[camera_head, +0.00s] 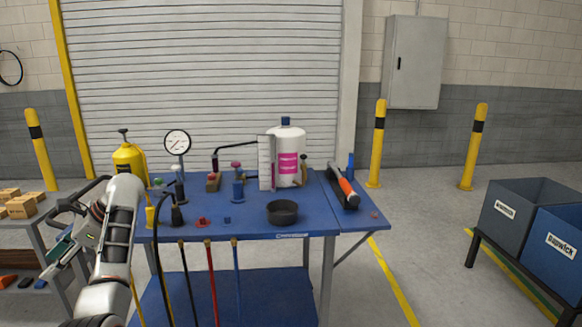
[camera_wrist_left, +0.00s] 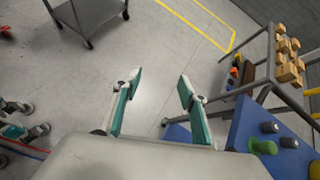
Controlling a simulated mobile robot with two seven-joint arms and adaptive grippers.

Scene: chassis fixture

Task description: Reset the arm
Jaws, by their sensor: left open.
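My left gripper (camera_head: 60,256) is at the left of the head view, beside the left end of the blue workbench (camera_head: 255,221). Its teal-padded fingers are spread apart with nothing between them. In the left wrist view the open fingers (camera_wrist_left: 159,88) reach over bare grey floor, and a corner of the blue bench (camera_wrist_left: 262,128) shows at the right. My left arm (camera_head: 117,235) is bent up from the bottom of the head view. My right gripper is in neither view.
The bench holds a yellow bottle (camera_head: 129,161), a gauge (camera_head: 177,143), a white bottle (camera_head: 290,168), a black bowl (camera_head: 283,212) and an orange-handled tool (camera_head: 346,189). Bins (camera_head: 515,215) stand right.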

